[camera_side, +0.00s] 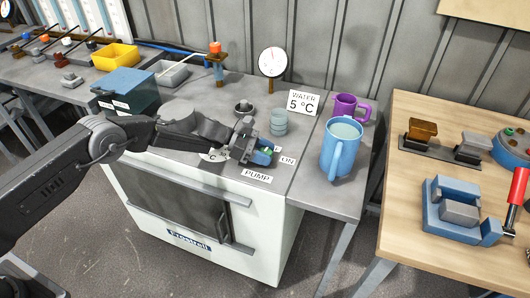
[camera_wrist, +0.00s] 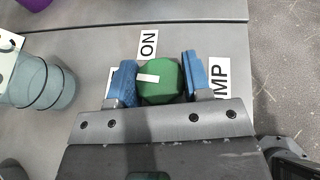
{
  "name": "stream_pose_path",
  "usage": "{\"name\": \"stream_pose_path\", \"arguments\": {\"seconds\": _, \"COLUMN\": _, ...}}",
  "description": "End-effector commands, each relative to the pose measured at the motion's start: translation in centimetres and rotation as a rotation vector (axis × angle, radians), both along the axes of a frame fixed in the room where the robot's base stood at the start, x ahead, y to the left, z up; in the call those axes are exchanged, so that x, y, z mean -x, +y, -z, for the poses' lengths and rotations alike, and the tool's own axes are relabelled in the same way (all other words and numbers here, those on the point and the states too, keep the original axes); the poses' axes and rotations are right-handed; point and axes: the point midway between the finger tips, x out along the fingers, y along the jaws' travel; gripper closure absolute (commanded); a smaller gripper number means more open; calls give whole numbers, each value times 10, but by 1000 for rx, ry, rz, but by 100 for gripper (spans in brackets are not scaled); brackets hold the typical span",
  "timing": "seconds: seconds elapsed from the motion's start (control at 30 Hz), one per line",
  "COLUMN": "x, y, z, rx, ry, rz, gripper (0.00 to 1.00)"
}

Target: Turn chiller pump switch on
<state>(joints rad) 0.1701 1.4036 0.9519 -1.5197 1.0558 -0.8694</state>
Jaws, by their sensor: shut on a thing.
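The pump switch is a green knob (camera_wrist: 165,85) with a white mark on its top, seen in the wrist view. My gripper (camera_wrist: 158,76) is shut on it, with one blue finger pad on each side. The mark points left, toward the left finger and a mostly hidden label, not up toward the ON label (camera_wrist: 148,43). A PUMP label (camera_wrist: 217,80) shows partly behind the right finger. In the side view my gripper (camera_side: 259,153) is down at the chiller top (camera_side: 180,178) and largely hides the knob. The ON label (camera_side: 287,160) and PUMP label (camera_side: 257,175) lie close by.
A stack of clear cups (camera_side: 278,123) stands just behind my gripper. A "WATER 5 °C" sign (camera_side: 303,102), a gauge (camera_side: 272,62), a blue jug (camera_side: 341,150) and a purple mug (camera_side: 350,107) are nearby. A dark box (camera_side: 127,90) sits at the chiller's left.

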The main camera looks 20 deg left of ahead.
Motion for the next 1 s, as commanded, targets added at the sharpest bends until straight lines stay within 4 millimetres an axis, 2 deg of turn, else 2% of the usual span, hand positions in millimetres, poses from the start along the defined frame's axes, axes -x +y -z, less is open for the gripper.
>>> {"name": "stream_pose_path", "arguments": {"seconds": 0.4, "x": -2, "y": -1, "z": -2, "rx": 1, "ry": -6, "rz": 157, "gripper": 78}}
{"name": "stream_pose_path", "arguments": {"seconds": 0.87, "x": -1, "y": 0, "z": -2, "rx": -4, "ry": -4, "rz": 182, "gripper": 78}}
{"name": "stream_pose_path", "arguments": {"seconds": 0.9, "x": -1, "y": 0, "z": -2, "rx": -4, "ry": -4, "rz": 182, "gripper": 53}}
{"name": "stream_pose_path", "arguments": {"seconds": 1.0, "x": 0, "y": 0, "z": -2, "rx": -4, "ry": -3, "rz": 182, "gripper": 43}}
